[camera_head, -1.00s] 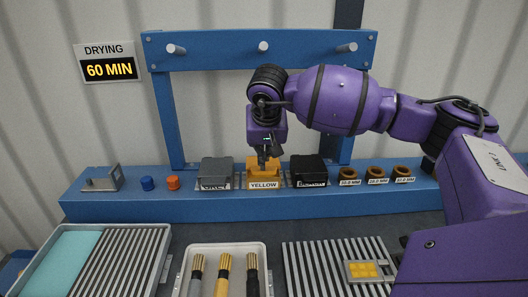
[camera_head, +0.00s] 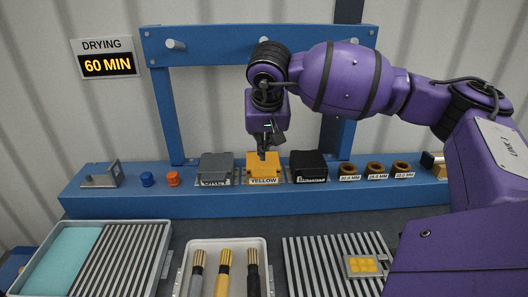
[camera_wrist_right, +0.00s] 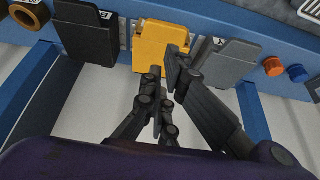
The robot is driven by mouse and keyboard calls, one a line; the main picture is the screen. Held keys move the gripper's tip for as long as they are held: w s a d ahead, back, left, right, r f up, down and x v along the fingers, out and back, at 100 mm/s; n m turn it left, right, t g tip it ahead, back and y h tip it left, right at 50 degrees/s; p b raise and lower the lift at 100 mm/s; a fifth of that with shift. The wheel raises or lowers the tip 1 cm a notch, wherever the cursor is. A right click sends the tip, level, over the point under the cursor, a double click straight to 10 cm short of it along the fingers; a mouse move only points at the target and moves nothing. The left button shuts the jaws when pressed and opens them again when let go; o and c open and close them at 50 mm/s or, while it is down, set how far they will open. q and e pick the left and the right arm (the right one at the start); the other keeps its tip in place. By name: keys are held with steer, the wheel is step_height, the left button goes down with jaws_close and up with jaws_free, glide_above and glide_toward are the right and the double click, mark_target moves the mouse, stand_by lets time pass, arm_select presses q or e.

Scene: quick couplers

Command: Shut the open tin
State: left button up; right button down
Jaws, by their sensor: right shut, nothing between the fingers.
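The yellow tin (camera_head: 264,172) stands on the blue shelf between a grey tin (camera_head: 216,168) and a black tin (camera_head: 309,166). Its lid lies flat across the top and looks closed, like the lids on both sides. In the right wrist view the yellow lid (camera_wrist_right: 155,45) shows beyond the fingers. My right gripper (camera_head: 263,156) is shut and empty, pointing down at the yellow lid. Its fingertips are at or just above the lid; I cannot tell whether they touch. The fingers also show in the wrist view (camera_wrist_right: 166,68). My left gripper is not in view.
Brown rings (camera_head: 376,169) stand right of the black tin. Blue (camera_head: 147,179) and orange (camera_head: 173,179) caps are at left. A white tray (camera_head: 190,250) with brushes stands in front. A blue frame (camera_head: 215,48) with pegs rises behind the tins.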

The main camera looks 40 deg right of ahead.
steer(key=s+a+r, duration=0.2)
steer(key=s+r, duration=0.2)
steer(key=g+y+b, duration=0.1)
steer(key=g+b, duration=0.1)
glide_toward(264, 169)
steer(key=x, duration=0.5)
steer(key=shift+w+d+p, duration=0.35)
steer(key=shift+w, duration=0.1)
steer(key=shift+f, duration=0.35)
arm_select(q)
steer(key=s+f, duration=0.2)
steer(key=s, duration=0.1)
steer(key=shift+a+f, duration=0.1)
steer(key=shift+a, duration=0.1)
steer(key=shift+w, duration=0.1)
arm_select(e)
step_height(264, 169, down, 2)
steer(key=shift+s+a+f, duration=0.1)
steer(key=shift+s, duration=0.05)
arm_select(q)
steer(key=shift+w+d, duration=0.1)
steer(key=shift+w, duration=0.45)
